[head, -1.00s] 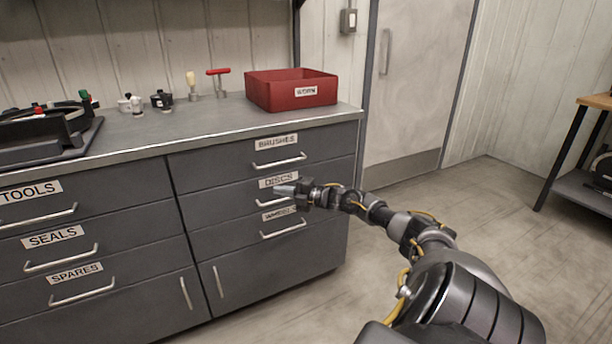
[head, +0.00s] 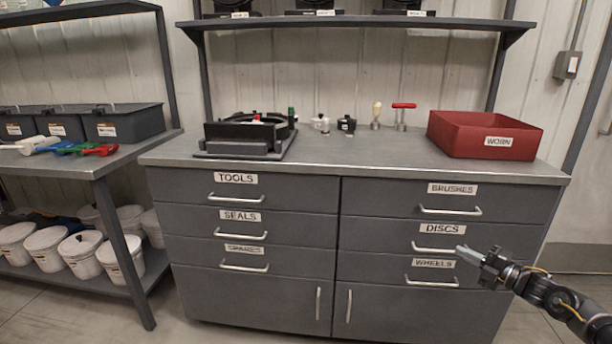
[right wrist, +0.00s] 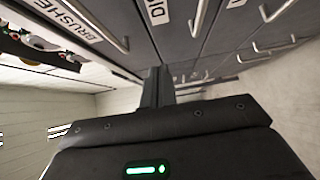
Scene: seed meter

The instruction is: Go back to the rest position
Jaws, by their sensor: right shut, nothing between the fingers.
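My right gripper (head: 466,252) is shut and empty. In the head view it comes in from the right, in front of the drawers labelled DISCS (head: 443,229) and WHEELS (head: 433,263). In the right wrist view its closed fingers (right wrist: 157,88) point toward the cabinet, with the drawer handles (right wrist: 278,10) above and to the right. I cannot tell the exact gap between the fingertips and the drawer fronts. My left gripper is not in view.
The grey cabinet (head: 255,310) has all its drawers closed. On its top stand a black fixture (head: 245,138), small parts and a red WORN bin (head: 485,135). A side bench (head: 95,166) with black boxes and white buckets is at left. Floor shows at right.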

